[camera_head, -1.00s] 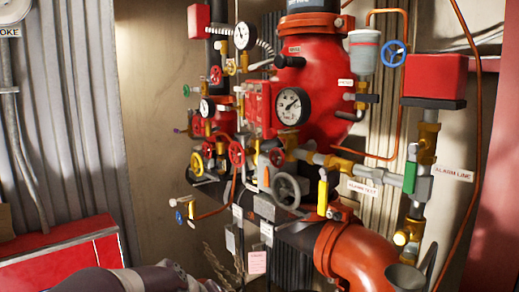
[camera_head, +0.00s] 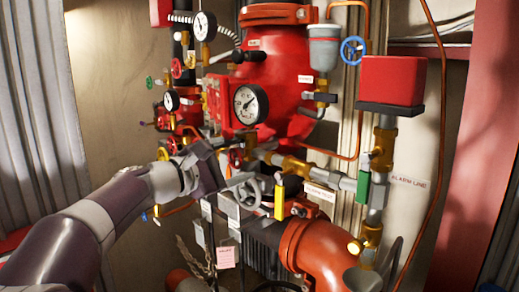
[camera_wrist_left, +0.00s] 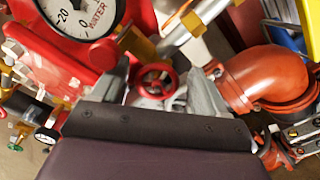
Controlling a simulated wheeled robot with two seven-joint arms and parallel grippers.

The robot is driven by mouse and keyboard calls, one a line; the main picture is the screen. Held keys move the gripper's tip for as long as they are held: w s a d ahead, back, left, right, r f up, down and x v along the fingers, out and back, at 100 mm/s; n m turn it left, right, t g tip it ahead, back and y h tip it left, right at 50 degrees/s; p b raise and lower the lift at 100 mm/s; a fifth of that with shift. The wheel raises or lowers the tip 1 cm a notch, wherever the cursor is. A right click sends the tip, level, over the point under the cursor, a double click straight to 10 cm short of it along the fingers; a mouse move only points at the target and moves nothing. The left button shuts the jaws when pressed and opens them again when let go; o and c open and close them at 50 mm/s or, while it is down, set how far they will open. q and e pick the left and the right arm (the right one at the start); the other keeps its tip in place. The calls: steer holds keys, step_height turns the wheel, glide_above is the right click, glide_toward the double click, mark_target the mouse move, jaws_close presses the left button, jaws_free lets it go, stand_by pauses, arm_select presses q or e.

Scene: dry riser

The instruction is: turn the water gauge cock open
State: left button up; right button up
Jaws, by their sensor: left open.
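The water gauge (camera_head: 250,104) is a white dial on the red body. In the left wrist view the dial (camera_wrist_left: 80,22) reads WATER. A small red handwheel (camera_head: 236,158) sits below the gauge; no readable label confirms that it is the gauge cock. My left gripper (camera_head: 217,157) is at this wheel, reaching in from the left. In the left wrist view the red wheel (camera_wrist_left: 155,77) shows between the two spread fingers of my left gripper (camera_wrist_left: 162,92). I cannot tell whether the fingers touch it. My right gripper is not in view.
An orange pipe elbow (camera_head: 330,257) lies lower right. A red box (camera_head: 391,82) stands upper right. Other small valves crowd the left side.

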arm_select(q)
steer(key=shift+s+a+r, duration=0.1)
steer(key=shift+a, duration=0.15)
steer(key=shift+d, duration=0.1)
steer(key=c, duration=1.1)
steer(key=shift+o, duration=0.2)
